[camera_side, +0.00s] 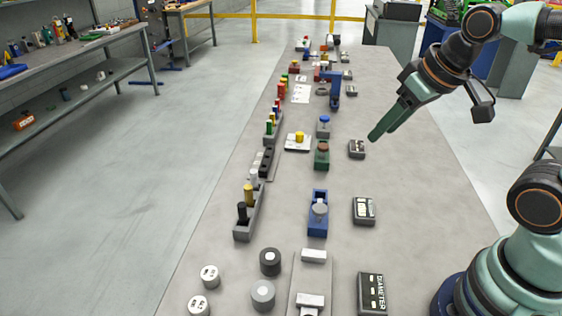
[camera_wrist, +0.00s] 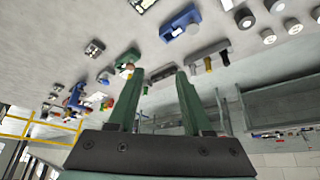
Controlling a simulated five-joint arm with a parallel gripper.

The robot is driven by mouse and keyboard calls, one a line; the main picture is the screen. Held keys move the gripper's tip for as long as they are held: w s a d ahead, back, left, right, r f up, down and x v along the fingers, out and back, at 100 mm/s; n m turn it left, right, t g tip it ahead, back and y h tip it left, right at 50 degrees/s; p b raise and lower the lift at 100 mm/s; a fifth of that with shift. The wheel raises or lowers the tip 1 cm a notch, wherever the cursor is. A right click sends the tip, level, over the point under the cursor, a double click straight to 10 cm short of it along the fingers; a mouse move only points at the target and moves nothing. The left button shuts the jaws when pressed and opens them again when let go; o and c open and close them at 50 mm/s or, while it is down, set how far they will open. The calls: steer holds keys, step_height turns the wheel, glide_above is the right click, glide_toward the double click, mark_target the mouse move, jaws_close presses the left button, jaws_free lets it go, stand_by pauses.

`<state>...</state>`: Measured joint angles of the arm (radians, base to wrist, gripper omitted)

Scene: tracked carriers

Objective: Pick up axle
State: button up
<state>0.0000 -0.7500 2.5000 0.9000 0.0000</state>
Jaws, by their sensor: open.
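I cannot tell for certain which thing is the axle. Upright black (camera_side: 242,212), yellow (camera_side: 249,195) and grey (camera_side: 254,177) pegs stand in a grey rack (camera_side: 243,232) left of the table's middle. My gripper (camera_side: 375,136) is open and empty, above the right part of the table near a small dark box (camera_side: 357,149). In the wrist view its two green fingers (camera_wrist: 161,76) are apart with nothing between them. The pegged rack (camera_wrist: 207,50) also shows there, beyond the right finger.
A blue block (camera_side: 317,222) with a grey round top and a green block (camera_side: 321,160) stand mid-table. Dark display boxes (camera_side: 364,211) line the right side. Grey and white discs (camera_side: 263,294) lie at the near left. Bare tabletop (camera_side: 430,190) lies right of the boxes.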

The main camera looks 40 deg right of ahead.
steer(key=shift+o, duration=0.3)
steer(key=shift+o, duration=0.4)
